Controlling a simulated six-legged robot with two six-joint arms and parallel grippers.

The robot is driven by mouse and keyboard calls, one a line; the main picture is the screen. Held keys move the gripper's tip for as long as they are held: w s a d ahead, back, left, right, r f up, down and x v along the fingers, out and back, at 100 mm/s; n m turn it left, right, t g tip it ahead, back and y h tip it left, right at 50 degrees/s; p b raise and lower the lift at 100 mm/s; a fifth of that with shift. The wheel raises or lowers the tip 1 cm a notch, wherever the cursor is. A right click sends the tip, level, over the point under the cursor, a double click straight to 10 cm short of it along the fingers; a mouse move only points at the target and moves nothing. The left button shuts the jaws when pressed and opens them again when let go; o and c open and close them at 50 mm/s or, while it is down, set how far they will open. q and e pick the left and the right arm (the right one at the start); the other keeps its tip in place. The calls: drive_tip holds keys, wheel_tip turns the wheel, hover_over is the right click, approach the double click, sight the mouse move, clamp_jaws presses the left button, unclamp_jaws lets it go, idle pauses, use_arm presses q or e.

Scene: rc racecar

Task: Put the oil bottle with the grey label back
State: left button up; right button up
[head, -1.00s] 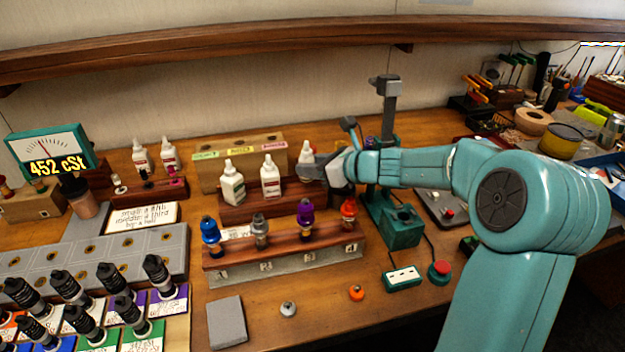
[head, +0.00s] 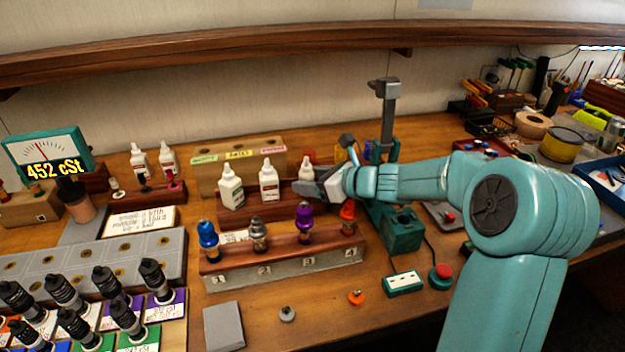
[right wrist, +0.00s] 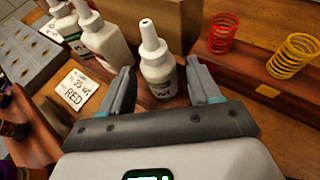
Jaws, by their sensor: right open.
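A white oil bottle with a greyish label (right wrist: 163,84) stands upright between the spread fingers of my right gripper (right wrist: 158,72). In the head view its upper part (head: 306,167) shows at the right end of the dark wooden bottle rack (head: 262,212), with its lower part hidden by the gripper. My right gripper (head: 308,188) is open around the bottle; I cannot tell whether a finger touches it. Two more white bottles stand on the rack to the left, one with a green label (head: 230,188) and one with a red label (head: 269,181). My left gripper is not in view.
A numbered stand (head: 285,265) with several coloured shock parts lies in front of the rack. A light wooden block (head: 240,160) is behind. A teal device with a post (head: 402,232) stands right. Red (right wrist: 222,35) and yellow springs (right wrist: 294,55) stand beside the gripper.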

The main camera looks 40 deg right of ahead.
drive_tip(key=shift+r, duration=0.3)
drive_tip(key=v, duration=1.2)
drive_tip(key=shift+a, duration=0.1)
